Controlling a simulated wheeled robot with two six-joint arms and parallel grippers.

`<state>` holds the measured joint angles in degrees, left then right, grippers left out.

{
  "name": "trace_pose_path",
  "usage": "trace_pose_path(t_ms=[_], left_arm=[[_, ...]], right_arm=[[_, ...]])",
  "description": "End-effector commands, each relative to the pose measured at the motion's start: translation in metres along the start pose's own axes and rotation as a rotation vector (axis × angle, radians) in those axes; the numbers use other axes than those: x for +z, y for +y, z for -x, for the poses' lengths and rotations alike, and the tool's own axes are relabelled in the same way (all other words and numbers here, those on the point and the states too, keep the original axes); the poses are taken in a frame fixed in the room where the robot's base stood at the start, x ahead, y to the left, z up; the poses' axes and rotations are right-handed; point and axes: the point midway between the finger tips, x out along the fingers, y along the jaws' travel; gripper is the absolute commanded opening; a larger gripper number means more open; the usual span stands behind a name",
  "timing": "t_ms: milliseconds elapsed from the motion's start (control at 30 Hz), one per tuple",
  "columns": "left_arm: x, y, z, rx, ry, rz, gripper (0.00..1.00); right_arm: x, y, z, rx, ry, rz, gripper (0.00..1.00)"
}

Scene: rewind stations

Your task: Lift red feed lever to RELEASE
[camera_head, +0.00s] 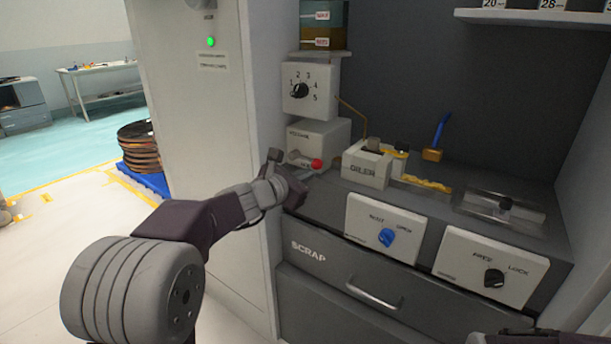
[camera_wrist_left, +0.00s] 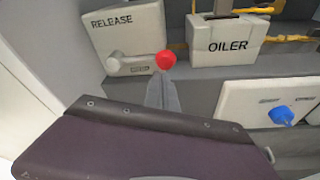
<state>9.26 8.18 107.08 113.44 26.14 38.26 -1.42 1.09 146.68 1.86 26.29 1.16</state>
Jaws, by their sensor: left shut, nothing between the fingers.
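The red feed lever's round knob (camera_head: 316,164) sits at the front of a pale box labelled RELEASE (camera_head: 322,135), low beside the box. In the left wrist view the red knob (camera_wrist_left: 166,60) is at the end of a short grey arm from a pivot low on the box face (camera_wrist_left: 130,35). The lever lies about level, below the RELEASE word. My left gripper (camera_head: 308,178) is shut and empty. Its fingertips (camera_wrist_left: 162,80) are just below the knob in the wrist view; I cannot tell whether they touch it.
The OILER box (camera_head: 366,166) stands right of the lever. A dial panel (camera_head: 308,90) is above. A blue knob (camera_head: 387,237) and a black knob (camera_head: 494,278) are on the front panels, above the SCRAP drawer (camera_head: 340,270). A cabinet wall (camera_head: 205,120) is at left.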

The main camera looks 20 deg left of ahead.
Motion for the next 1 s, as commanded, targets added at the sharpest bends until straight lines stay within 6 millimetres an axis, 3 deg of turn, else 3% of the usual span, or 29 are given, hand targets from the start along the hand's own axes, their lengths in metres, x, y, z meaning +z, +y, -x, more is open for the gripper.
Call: trace_pose_path(t_ms=[467,1000], left_arm=[[0.012,0.003,0.003,-0.026,0.000,0.106,0.00],[0.046,0.020,0.011,-0.132,0.001,0.539,0.00]], right_arm=[[-0.002,0.000,0.021,0.000,0.000,0.000,0.36],[-0.010,-0.002,0.100,0.000,0.000,0.000,0.36]])
